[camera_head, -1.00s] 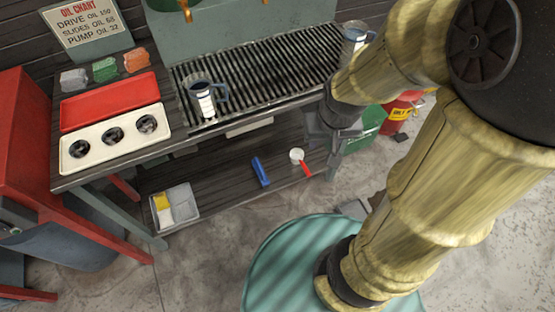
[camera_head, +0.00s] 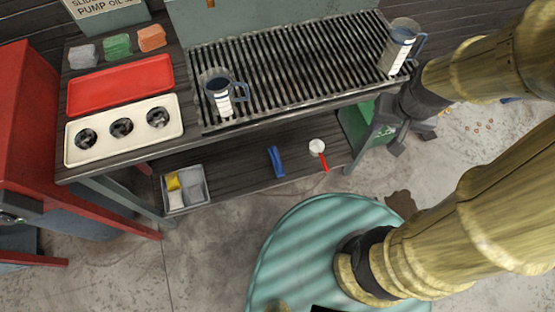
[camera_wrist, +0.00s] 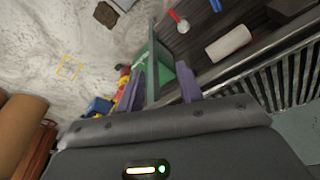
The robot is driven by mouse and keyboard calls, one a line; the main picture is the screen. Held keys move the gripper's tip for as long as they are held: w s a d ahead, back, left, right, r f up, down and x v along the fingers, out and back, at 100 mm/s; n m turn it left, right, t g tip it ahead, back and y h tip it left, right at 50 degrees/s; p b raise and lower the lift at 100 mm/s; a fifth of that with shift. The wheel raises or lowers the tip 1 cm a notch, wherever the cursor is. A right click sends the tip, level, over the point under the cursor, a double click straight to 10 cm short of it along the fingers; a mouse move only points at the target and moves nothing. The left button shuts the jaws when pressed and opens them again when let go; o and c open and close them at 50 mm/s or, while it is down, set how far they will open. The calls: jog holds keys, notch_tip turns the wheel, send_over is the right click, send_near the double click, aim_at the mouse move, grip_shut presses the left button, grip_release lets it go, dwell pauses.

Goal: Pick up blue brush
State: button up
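The blue brush (camera_head: 276,161) lies on the dark lower shelf (camera_head: 235,178) of the bench, near its front edge. Part of a blue thing, likely the same brush, shows at the top edge of the wrist view (camera_wrist: 215,4). My gripper (camera_head: 418,132) is beyond the right end of the bench, well to the right of the brush and apart from it. In the wrist view its two fingers (camera_wrist: 162,84) stand apart with nothing held between them.
A white round thing with a red handle (camera_head: 318,150) lies right of the brush. A grey divided tray (camera_head: 207,190) stands at the shelf's left. A green bin (camera_head: 352,132) is by the bench's right end. Jugs stand on the grate (camera_head: 300,65) above. A teal round surface (camera_head: 300,250) is in front.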

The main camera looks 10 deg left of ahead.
jog(key=shift+o, duration=0.6)
jog(key=shift+s, duration=0.15)
jog(key=w+a+f+m+b, duration=0.1)
jog(key=a+f+m+b, duration=0.1)
jog(key=f+b, duration=0.9)
jog(key=w+a+f+m+b, duration=0.1)
jog(key=a+f+b, duration=0.1)
jog(key=f+b, duration=0.85)
jog(key=w+a+f+m+t+b, duration=0.2)
jog(key=a+f+m+b, duration=0.6)
jog(key=a+f+m, duration=1.3)
jog(key=w+a+m, duration=0.1)
jog(key=a+m, duration=0.1)
jog(key=m, duration=0.3)
jog(key=shift+w+a+y+b, duration=0.15)
jog(key=shift+a+y+b, duration=0.15)
jog(key=shift+b, duration=0.05)
jog(key=shift+f, duration=0.1)
jog(key=b, duration=0.7)
send_near(277, 158)
jog(key=x, duration=0.5)
jog(key=shift+a+f, duration=0.1)
jog(key=shift+f, duration=0.1)
